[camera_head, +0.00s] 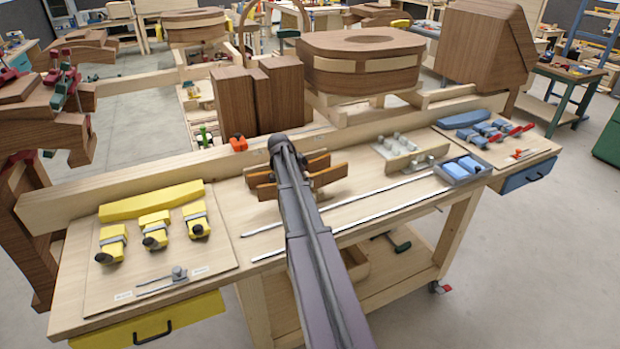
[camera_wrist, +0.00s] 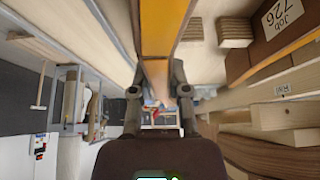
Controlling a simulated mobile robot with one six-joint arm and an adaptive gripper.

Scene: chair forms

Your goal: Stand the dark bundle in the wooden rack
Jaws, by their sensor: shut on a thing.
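My gripper (camera_head: 287,160) is over the middle of the bench, with my arm reaching in from the front. Orange-brown slats (camera_head: 325,176) show on both sides of it in the head view, and my arm hides their middle. In the wrist view, my gripper (camera_wrist: 158,95) is shut on a long orange-brown piece (camera_wrist: 160,35) that runs up out of the picture. I take this piece for the bundle, but cannot tell how many slats it holds. A pale wooden rack (camera_head: 407,158) with grey upright pegs stands to the right, apart from my gripper.
Yellow clamps (camera_head: 154,231) lie on a board at the left. Blue clamps (camera_head: 490,130) and a grey tray (camera_head: 440,173) lie at the right. Two metal rails (camera_head: 350,213) cross the bench front. Dark brown block forms (camera_head: 259,95) stand behind the back rail.

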